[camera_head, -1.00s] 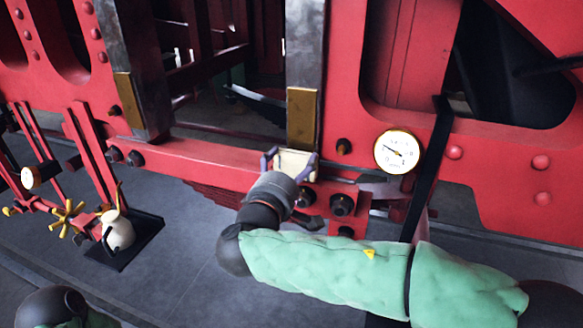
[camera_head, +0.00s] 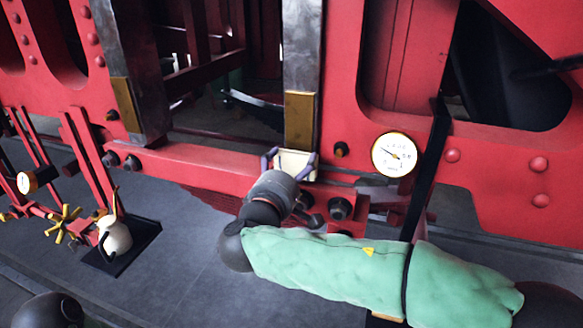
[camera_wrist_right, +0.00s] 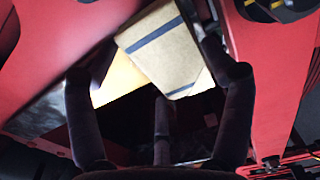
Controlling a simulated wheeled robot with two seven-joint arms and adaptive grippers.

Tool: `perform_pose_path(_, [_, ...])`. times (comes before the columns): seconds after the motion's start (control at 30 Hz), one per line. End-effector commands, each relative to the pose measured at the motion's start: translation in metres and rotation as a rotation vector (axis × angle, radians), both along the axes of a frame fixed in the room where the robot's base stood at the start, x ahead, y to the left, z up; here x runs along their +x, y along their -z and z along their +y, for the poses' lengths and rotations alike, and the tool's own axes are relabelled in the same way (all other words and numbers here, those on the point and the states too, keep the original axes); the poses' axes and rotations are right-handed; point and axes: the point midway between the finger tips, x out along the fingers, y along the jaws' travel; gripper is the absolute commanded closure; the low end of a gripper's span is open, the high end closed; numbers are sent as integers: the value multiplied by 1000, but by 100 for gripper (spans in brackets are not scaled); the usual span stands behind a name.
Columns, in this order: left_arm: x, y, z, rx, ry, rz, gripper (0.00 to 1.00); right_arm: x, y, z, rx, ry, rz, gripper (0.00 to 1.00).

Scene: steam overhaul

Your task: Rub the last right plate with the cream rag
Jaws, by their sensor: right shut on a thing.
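The right brass plate (camera_head: 300,122) is fixed upright on the lower end of the right dark metal post, above the red beam. My right gripper (camera_head: 290,160) is just below it, shut on the cream rag (camera_head: 294,165). In the right wrist view the folded cream rag (camera_wrist_right: 163,52) has blue stripes and sits between the fingers. The brass plate (camera_wrist_right: 116,78) shows partly behind it there. The rag is close to the plate's lower end; I cannot tell whether they touch. My left gripper is out of the picture.
Another brass plate (camera_head: 126,104) is on the left post. A round white gauge (camera_head: 395,154) and dark bolts are right of my right gripper. A cream oil can (camera_head: 115,236) stands on a black tray (camera_head: 137,254) at lower left, near yellow valve wheels (camera_head: 63,222).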

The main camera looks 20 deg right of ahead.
Motion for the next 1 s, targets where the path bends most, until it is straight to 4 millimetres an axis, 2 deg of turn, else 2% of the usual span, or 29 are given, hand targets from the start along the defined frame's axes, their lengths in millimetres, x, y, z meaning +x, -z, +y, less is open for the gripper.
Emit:
perform_pose_path(0.6, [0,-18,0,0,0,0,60,-2,-40,1,0,0,-1,45])
perform_pose_path(1.0, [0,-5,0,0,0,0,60,1,-34,-1,0,0,0,45])
